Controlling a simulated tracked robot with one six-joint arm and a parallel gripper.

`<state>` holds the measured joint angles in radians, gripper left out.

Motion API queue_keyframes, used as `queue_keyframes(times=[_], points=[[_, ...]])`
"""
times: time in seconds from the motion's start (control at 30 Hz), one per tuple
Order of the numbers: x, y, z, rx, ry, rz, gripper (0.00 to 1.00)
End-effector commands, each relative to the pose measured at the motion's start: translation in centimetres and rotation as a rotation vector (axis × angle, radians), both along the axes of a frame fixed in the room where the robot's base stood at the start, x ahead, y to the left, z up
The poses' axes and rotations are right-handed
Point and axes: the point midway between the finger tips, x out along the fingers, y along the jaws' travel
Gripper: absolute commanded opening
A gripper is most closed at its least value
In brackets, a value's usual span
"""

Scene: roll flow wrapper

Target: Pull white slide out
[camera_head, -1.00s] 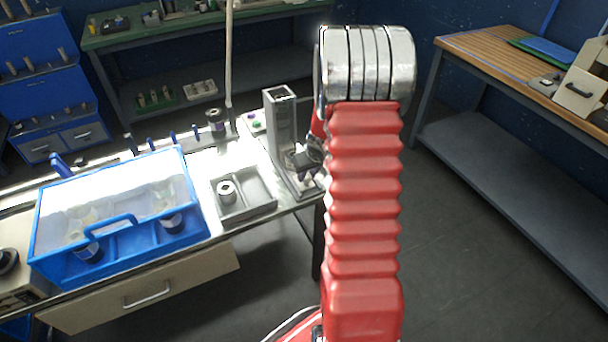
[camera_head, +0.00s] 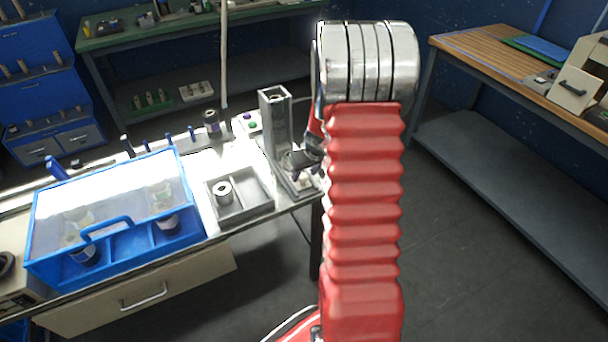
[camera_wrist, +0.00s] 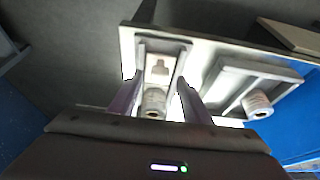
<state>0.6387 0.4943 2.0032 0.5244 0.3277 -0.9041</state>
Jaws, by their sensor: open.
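My gripper (camera_wrist: 160,84) is open in the wrist view, with one finger on each side of a channel in a pale metal base. A small whitish piece with a raised knob (camera_wrist: 158,68), which looks like the white slide, lies in this channel. A white roll (camera_wrist: 154,102) sits nearer the camera, between the fingers. No finger is seen closed on either one. In the head view my gripper (camera_head: 307,161) is at the foot of the upright grey wrapper tower (camera_head: 275,120), partly hidden by my arm. The slide cannot be made out there.
A grey tray (camera_head: 258,205) with a roll (camera_head: 223,193) stands left of the tower. A blue case with a clear lid (camera_head: 118,205) is farther left. Buttons (camera_head: 250,124) are behind the tower. The table's front edge is close to my gripper.

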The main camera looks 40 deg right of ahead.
Motion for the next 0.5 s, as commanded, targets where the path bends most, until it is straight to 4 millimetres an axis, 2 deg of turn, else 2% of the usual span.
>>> queue_keyframes(times=[0.5], points=[[-2.5, 0.5, 6.4, -0.002, -0.003, -0.001, 0.44]])
